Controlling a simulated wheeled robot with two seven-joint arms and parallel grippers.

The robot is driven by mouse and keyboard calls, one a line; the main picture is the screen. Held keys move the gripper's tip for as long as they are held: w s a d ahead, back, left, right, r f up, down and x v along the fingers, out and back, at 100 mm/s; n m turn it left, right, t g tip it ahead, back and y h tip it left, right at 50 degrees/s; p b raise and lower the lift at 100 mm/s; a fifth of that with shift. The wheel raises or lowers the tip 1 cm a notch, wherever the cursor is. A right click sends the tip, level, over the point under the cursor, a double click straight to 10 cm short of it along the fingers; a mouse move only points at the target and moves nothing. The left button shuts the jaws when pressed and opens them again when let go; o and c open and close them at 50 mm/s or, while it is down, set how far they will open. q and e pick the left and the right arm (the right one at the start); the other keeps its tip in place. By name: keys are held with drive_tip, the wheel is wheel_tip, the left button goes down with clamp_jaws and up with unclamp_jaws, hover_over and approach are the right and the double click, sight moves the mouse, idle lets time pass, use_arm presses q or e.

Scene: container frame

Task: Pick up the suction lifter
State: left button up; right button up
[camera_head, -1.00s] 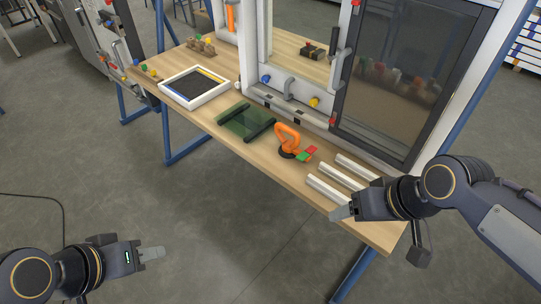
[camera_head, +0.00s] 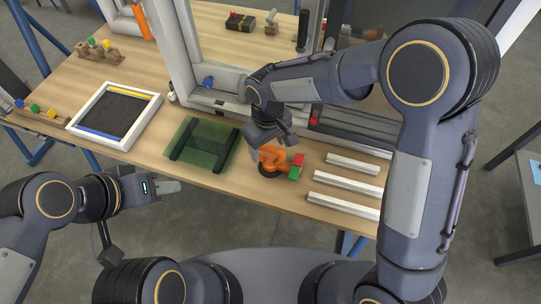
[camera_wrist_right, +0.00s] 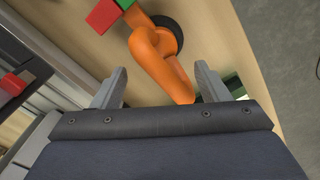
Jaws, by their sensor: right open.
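The orange suction lifter (camera_head: 268,156) with a black cup stands on the wooden workbench, near the front edge. My right gripper (camera_head: 272,140) is directly above it and partly hides it. In the right wrist view the orange handle (camera_wrist_right: 160,58) lies between the open right fingers (camera_wrist_right: 162,82), with a gap to the left finger and less room on the right. The black cup (camera_wrist_right: 166,34) rests on the wood beyond the handle. My left gripper (camera_head: 165,187) is beside the bench's front edge, away from the lifter; its finger opening cannot be judged.
Red and green blocks (camera_head: 296,166) sit right beside the lifter. A dark green glass pane (camera_head: 203,146) lies to its left, and white bars (camera_head: 345,187) lie to its right. A white frame (camera_head: 117,114) lies further left. A window frame (camera_head: 182,45) stands behind.

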sight(270, 160)
drive_tip(key=f, duration=0.5)
drive_tip(key=shift+s+d+f+p, duration=0.1)
drive_tip(key=shift+s+d+p, duration=0.15)
drive_tip(key=shift+p, duration=0.1)
drive_tip(key=shift+c, duration=0.5)
drive_tip(key=c, duration=1.2)
